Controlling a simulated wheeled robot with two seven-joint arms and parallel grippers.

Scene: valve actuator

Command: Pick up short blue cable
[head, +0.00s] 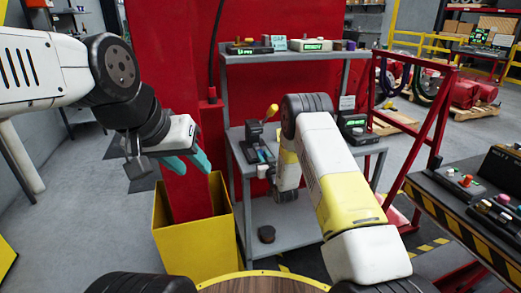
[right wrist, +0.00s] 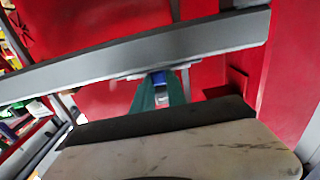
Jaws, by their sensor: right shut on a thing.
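My right gripper (right wrist: 159,92) shows in the right wrist view as two teal fingers below a grey shelf beam. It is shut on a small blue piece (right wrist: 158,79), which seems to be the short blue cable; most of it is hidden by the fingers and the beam. My left gripper (head: 187,164) is open and empty, in front of the red column and above the yellow bin.
A grey shelf rack (head: 300,54) carries several devices on its top. The yellow bin (head: 190,245) surrounds the red column (head: 180,130). A control console (head: 470,215) stands at right.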

